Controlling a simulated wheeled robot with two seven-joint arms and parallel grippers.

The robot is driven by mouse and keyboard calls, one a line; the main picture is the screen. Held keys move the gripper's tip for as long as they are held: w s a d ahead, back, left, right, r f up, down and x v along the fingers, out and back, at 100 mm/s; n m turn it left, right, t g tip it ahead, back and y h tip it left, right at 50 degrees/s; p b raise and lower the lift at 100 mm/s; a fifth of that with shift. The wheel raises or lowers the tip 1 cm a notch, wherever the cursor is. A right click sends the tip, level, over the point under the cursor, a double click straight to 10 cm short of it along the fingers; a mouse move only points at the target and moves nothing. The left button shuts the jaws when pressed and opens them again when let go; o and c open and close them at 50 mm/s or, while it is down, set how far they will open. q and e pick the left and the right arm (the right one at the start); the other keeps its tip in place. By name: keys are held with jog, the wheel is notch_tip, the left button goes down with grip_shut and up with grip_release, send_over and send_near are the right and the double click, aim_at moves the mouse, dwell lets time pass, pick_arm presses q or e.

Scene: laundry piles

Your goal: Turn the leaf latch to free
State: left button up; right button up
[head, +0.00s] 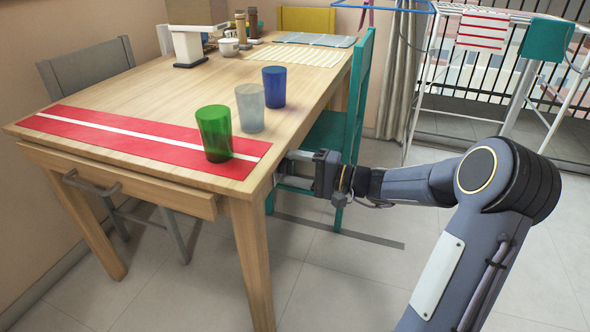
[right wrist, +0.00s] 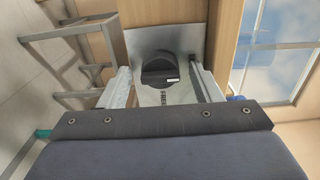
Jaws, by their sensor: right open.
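The leaf latch is a black round knob (right wrist: 158,70) with a raised grip bar, on a pale metal plate (right wrist: 145,38). Dark lettering, which seems to read FREE, is partly visible below the knob in the right wrist view. My right gripper (right wrist: 161,74) is open, with one finger on each side of the knob. I cannot tell whether the fingers touch it. In the head view the right gripper (head: 283,169) is at the wooden table's (head: 180,86) right side, just under the top edge; the latch is hidden there. My left gripper is not in view.
A red runner (head: 90,128) and green (head: 214,133), clear (head: 250,108) and blue (head: 273,87) cups are on the table. A teal chair (head: 357,95) stands close behind my right gripper. A drying rack (head: 480,50) is at the back right. Floor in front is clear.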

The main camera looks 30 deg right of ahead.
jog(key=c, duration=1)
jog(key=shift+m+p, duration=8.9)
jog(key=shift+p, duration=0.1)
